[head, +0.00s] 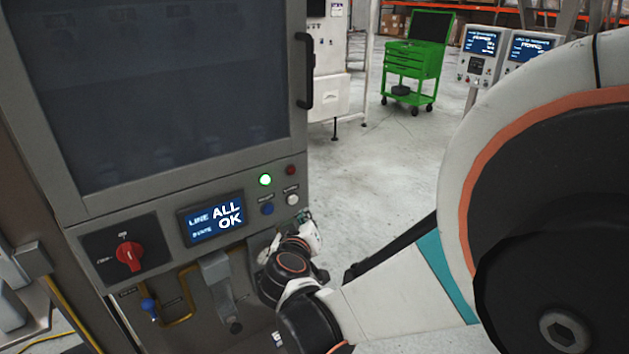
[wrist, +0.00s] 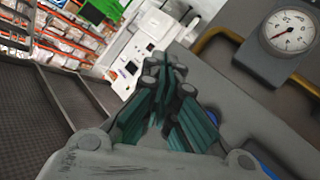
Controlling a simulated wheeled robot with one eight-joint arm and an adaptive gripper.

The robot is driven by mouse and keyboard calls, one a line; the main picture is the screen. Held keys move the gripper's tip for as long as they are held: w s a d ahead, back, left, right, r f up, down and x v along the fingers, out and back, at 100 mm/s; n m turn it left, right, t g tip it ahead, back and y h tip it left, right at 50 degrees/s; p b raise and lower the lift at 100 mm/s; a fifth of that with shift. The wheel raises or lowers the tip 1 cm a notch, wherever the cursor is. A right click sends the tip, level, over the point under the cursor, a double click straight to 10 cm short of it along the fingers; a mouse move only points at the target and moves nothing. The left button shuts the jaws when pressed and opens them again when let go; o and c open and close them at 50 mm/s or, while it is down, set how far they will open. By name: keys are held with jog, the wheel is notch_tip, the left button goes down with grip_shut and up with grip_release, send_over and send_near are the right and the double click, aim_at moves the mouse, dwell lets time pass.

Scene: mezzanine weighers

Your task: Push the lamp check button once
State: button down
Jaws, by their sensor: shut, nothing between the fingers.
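The machine's front panel (head: 165,228) carries a blue button (head: 267,208) and a white button (head: 292,199) side by side at its right end. The small labels above them are too blurred to read, so I cannot tell which is the lamp check button. A lit green lamp (head: 265,180) and a dark red lamp (head: 290,170) sit above them. My gripper (head: 306,222) is just below the white button in the head view, partly hidden by my wrist; contact cannot be made out. In the wrist view my gripper (wrist: 166,72) has its fingers shut and empty.
A display (head: 214,219) reads ALL OK, left of the buttons. A red rotary switch (head: 129,256) is at far left. A round gauge (wrist: 289,32) and yellow pipe (wrist: 212,38) show in the wrist view. A green cart (head: 414,60) stands behind; the floor between is clear.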

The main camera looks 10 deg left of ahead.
aim_at(293, 200)
jog(key=w+a, duration=0.2)
jog(key=w, duration=0.1)
jog(key=shift+f, duration=0.15)
jog(key=shift+w, duration=0.1)
dwell(1.4)
jog(key=shift+w+a, duration=0.2)
jog(key=shift+a, duration=0.05)
jog(key=shift+w+a, duration=0.25)
jog(key=shift+a, duration=0.1)
dwell(0.8)
jog(key=shift+d, duration=0.1)
jog(key=shift+s+d+b, duration=0.35)
jog(key=shift+s+d, duration=0.2)
jog(key=shift+s+d, duration=0.1)
dwell(0.3)
